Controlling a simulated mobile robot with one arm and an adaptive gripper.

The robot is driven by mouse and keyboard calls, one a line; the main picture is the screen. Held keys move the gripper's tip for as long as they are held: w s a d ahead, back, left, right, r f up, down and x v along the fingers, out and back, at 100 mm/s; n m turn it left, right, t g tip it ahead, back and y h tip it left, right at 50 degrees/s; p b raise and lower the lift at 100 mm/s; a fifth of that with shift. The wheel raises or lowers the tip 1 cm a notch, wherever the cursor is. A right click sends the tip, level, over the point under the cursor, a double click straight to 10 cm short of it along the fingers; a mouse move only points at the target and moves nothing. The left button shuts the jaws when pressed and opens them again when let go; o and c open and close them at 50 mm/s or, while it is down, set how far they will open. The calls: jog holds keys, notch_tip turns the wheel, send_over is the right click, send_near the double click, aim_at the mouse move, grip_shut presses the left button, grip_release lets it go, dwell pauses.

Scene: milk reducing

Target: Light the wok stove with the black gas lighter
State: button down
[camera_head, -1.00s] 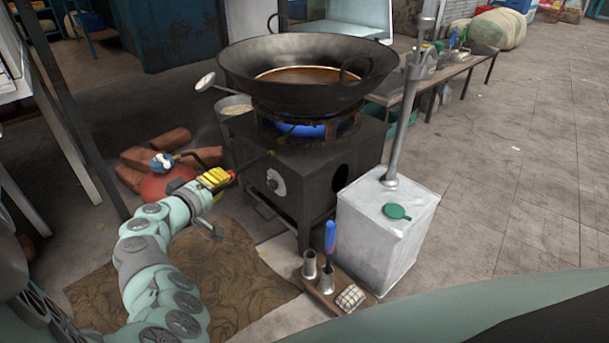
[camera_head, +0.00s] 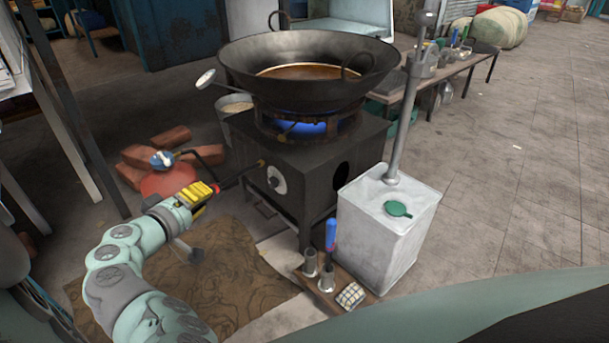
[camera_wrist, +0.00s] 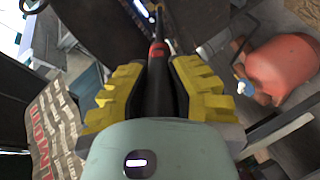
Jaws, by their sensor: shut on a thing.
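The wok stove (camera_head: 310,185) is a dark boxy metal stand with a round dial on its front. A blue flame (camera_head: 300,127) burns in its burner ring, under a large black wok (camera_head: 300,90) with brown liquid in it. My gripper (camera_head: 205,193) is at the left of the stove, its yellow pads shut on the black gas lighter (camera_wrist: 158,88). The lighter has a red band, and its thin rod (camera_head: 240,176) points toward the stove's front-left side, below the burner. I cannot tell whether its tip touches the stove.
A red gas cylinder (camera_head: 168,181) and bricks (camera_head: 170,138) lie behind my gripper. A white square can (camera_head: 385,225) with a pump stands right of the stove. A small wooden tray (camera_head: 338,278) holds metal cups. Open paving lies at the right.

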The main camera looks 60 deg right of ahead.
jog(key=s+a, duration=0.2)
jog(key=a, duration=0.7)
jog(key=s+a, duration=0.1)
jog(key=a, duration=0.8)
jog(key=shift+s+a+p, duration=0.35)
jog(key=shift+s+p, duration=0.05)
jog(key=shift+p, duration=0.05)
